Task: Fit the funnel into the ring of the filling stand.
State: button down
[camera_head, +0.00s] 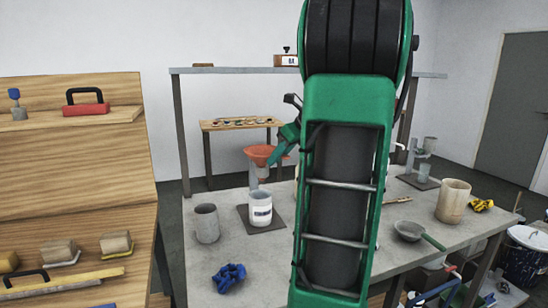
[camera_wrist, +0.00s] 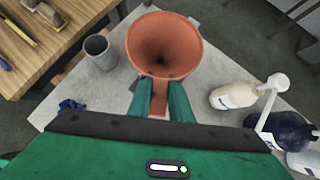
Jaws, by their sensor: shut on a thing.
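The orange funnel (camera_head: 261,152) is held upright, wide mouth up, above the filling stand. It also shows in the wrist view (camera_wrist: 163,42), where I look down into its mouth. My gripper (camera_head: 281,152) is shut on the funnel's side, with the green fingers (camera_wrist: 160,98) on either side of an orange part. The filling stand has a dark base plate (camera_head: 246,216) and a grey post (camera_head: 253,173) below the funnel. A white labelled jar (camera_head: 260,211) stands on the plate. I cannot make out the ring or whether the funnel touches it.
A grey cup (camera_head: 206,223) stands left of the plate, with a blue cloth (camera_head: 229,277) in front. My arm hides the table's middle. A wooden bench (camera_head: 80,228) borders the left.

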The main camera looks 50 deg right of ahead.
jog(key=c, duration=1.5)
grip_release()
jog(key=shift+c, duration=0.2)
jog(key=v, duration=1)
jog(key=shift+s+r, duration=0.2)
